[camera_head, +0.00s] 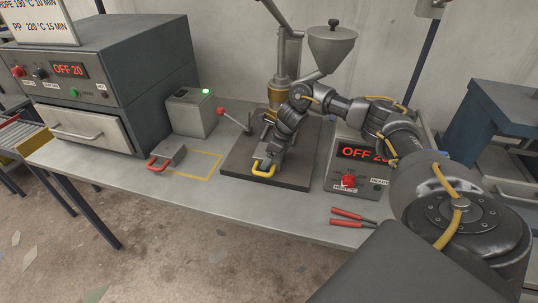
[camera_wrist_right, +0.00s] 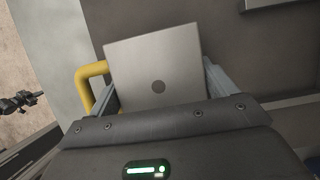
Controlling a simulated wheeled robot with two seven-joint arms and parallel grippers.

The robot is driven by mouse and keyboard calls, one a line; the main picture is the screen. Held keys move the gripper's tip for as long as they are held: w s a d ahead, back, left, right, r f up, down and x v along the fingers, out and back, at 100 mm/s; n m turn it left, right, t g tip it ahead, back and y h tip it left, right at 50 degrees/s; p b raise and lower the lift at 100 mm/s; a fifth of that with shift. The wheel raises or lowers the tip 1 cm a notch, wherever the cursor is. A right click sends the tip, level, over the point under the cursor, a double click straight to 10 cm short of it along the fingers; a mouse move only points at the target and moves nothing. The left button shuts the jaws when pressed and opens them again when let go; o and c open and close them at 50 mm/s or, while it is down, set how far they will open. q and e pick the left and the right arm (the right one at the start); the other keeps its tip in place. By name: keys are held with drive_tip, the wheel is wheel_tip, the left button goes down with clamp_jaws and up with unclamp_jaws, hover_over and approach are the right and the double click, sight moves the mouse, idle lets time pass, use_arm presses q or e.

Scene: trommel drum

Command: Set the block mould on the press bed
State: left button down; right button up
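The block mould (camera_wrist_right: 155,62) is a grey metal block with a round hole in its top and a yellow handle (camera_head: 264,170). It is over the front part of the dark press bed (camera_head: 300,172); I cannot tell whether it rests on it or hangs just above. My right gripper (camera_head: 271,155) comes down on the mould from above. In the right wrist view its fingers (camera_wrist_right: 160,90) lie along both sides of the block, and it looks shut on it. My left gripper is not in view.
A second mould with a red handle (camera_head: 167,157) sits beside a yellow outlined rectangle (camera_head: 205,163). The press column with its hopper (camera_head: 331,45) stands behind my gripper, with a red-knobbed lever (camera_head: 221,111). Red-handled pliers (camera_head: 350,217) lie at the bench front. A control box (camera_head: 352,170) is right.

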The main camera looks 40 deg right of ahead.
drive_tip(key=shift+o, duration=1.4)
drive_tip(key=shift+r, duration=0.1)
drive_tip(key=shift+r, duration=0.2)
drive_tip(key=b+v, duration=0.1)
drive_tip(key=v, duration=0.9)
drive_tip(key=shift+s+r, duration=0.1)
drive_tip(key=shift+r, duration=0.25)
drive_tip(key=shift+s+d+r, duration=0.15)
drive_tip(key=shift+s+r, duration=0.15)
drive_tip(key=shift+r, duration=0.15)
